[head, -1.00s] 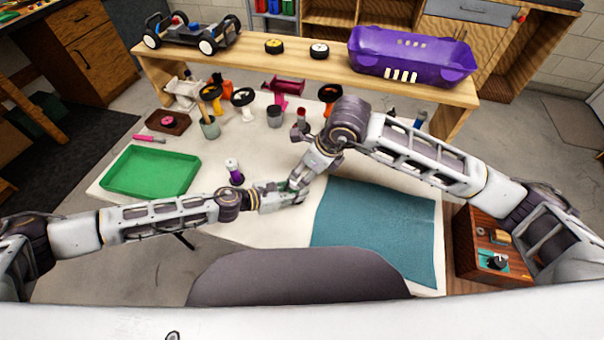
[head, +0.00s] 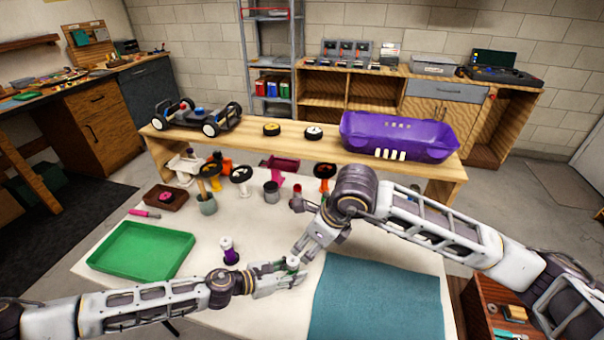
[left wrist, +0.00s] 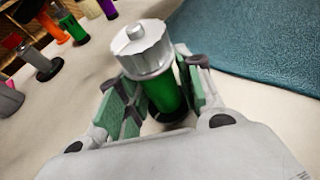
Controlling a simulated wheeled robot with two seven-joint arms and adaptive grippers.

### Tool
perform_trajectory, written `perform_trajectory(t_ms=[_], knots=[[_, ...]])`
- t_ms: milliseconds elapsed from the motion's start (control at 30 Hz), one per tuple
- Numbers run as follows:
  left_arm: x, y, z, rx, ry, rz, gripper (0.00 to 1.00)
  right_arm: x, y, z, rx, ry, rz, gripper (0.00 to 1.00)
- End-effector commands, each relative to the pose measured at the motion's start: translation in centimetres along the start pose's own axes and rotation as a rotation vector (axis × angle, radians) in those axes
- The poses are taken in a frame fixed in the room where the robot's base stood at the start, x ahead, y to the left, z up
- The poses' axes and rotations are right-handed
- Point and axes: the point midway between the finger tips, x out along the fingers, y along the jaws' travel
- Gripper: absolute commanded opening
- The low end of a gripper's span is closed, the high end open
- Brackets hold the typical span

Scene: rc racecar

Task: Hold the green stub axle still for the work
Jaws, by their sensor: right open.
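The green stub axle (left wrist: 168,94) stands upright between the fingers of my left gripper (left wrist: 160,100) in the left wrist view. A ribbed silver cap (left wrist: 146,48) sits on its top and its lower end is dark. The green finger pads lie close against it on both sides. In the head view my left gripper (head: 290,277) is at the mat's left edge, with a bit of the green axle (head: 292,262) showing. My right gripper (head: 303,254) is open just above and beside it, pointing down; it is not seen in the left wrist view.
A teal mat (head: 375,300) lies at right and a green tray (head: 142,250) at left. A purple stub axle (head: 229,252) stands between tray and left gripper. Several wheels, cups and coloured parts stand behind. A wooden shelf (head: 290,150) holds a chassis (head: 197,118) and a purple body shell (head: 398,137).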

Motion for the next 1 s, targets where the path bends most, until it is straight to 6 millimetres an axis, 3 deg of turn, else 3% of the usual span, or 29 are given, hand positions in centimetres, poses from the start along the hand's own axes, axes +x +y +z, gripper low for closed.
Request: perform_trajectory(t_ms=[100, 567, 1000], knots=[[0.0, 0.0, 0.0, 0.000, 0.000, 0.000, 0.51, 0.0, 0.0, 0.0, 0.000, 0.000, 0.000, 0.54], [-0.3, 0.0, 0.0, -0.001, 0.000, 0.000, 0.51, 0.0, 0.0, 0.0, 0.000, 0.000, 0.000, 0.54], [-3.4, 0.0, -0.1, 0.000, 0.001, 0.000, 0.51, 0.0, 0.0, 0.0, 0.000, 0.000, 0.000, 0.54]])
